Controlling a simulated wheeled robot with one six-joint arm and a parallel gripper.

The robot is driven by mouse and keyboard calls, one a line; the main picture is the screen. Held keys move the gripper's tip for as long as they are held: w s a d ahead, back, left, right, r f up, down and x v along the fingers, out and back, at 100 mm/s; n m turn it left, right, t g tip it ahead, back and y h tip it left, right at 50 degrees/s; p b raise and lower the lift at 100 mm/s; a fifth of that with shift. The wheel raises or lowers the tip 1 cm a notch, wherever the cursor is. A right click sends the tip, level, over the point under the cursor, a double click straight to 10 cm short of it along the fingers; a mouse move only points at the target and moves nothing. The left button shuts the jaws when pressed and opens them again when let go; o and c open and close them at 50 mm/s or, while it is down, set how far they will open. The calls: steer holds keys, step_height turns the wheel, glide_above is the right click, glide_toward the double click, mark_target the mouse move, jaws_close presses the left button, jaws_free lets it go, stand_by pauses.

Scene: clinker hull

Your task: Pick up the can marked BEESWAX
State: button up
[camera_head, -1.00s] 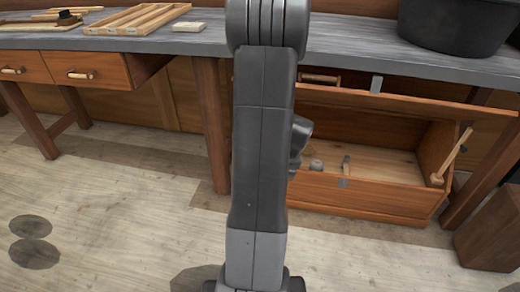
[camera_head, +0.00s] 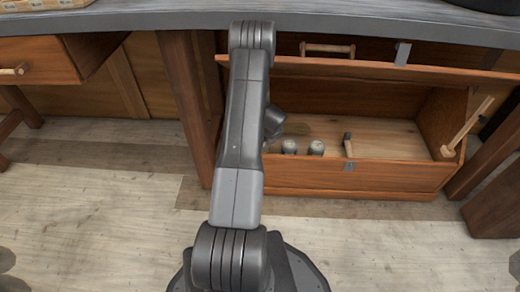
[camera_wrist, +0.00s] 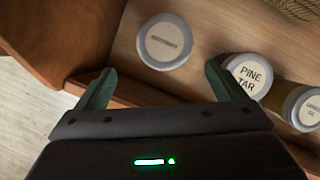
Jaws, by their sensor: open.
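My gripper (camera_wrist: 160,68) is open and empty in the wrist view, over the front edge of the open wooden chest (camera_head: 370,180). A round can with a pale lid (camera_wrist: 165,42) lies just ahead, roughly centred between the fingertips; its lid word is too small to read surely. A can marked PINE TAR (camera_wrist: 250,72) is right of it, partly behind the right finger. A third can (camera_wrist: 310,108) at the right edge has a small label I cannot read for sure. I cannot confirm BEESWAX on any lid.
The chest's raised lid (camera_head: 390,75) leans out below the workbench top (camera_head: 350,28). A small hammer-like tool (camera_head: 348,145) stands inside, right of the cans.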

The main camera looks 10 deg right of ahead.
steer(key=b+x, duration=0.1)
steer(key=x, duration=0.4)
steer(key=shift+f, duration=0.35)
steer(key=b+x, duration=0.2)
steer(key=x, duration=0.1)
steer(key=b+x, duration=0.1)
steer(key=x, duration=0.1)
steer(key=shift+w+d, duration=0.2)
steer(key=shift+d, duration=0.1)
steer(key=shift+r, duration=0.1)
steer(key=c, duration=1.4)
